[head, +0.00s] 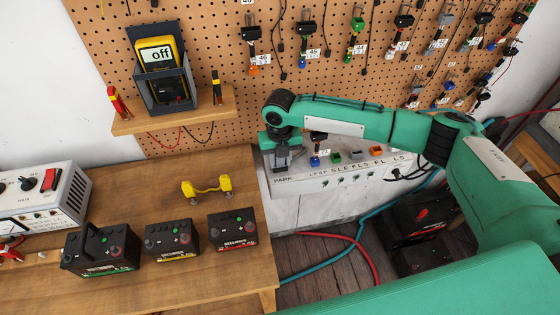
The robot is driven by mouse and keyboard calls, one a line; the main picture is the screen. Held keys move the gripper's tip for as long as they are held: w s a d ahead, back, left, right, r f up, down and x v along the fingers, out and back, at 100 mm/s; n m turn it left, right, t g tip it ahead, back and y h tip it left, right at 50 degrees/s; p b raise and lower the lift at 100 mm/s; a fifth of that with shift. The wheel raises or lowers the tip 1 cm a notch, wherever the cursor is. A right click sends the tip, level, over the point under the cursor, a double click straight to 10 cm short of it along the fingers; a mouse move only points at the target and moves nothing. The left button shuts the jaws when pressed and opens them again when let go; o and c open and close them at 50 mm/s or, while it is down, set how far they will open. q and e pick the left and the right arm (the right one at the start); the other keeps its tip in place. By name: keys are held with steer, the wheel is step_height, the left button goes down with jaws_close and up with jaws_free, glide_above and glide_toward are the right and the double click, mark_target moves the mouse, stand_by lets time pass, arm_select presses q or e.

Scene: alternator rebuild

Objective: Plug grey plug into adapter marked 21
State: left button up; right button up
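My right arm reaches in from the right. Its gripper (284,164) points down over the left end of the white tester box, by the word PARK. Its fingers are small and dark here, so I cannot tell if they are open or shut, or if they hold anything. Numbered adapters with short leads hang on the pegboard; one greyish connector (446,19) hangs at the upper right, but I cannot confirm it is the grey plug. Most tags are too small to read, and I cannot pick out the one marked 21. My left gripper is not in view.
The white tester box (312,183) carries coloured connectors. A multimeter (156,53) sits on a shelf (130,126). Red and blue hoses lie on the floor.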

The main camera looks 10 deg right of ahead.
steer(key=shift+r, duration=0.1)
steer(key=shift+r+p, duration=0.55)
steer(key=shift+p, duration=0.05)
steer(key=shift+r+p, duration=1.55)
steer(key=shift+r, duration=0.1)
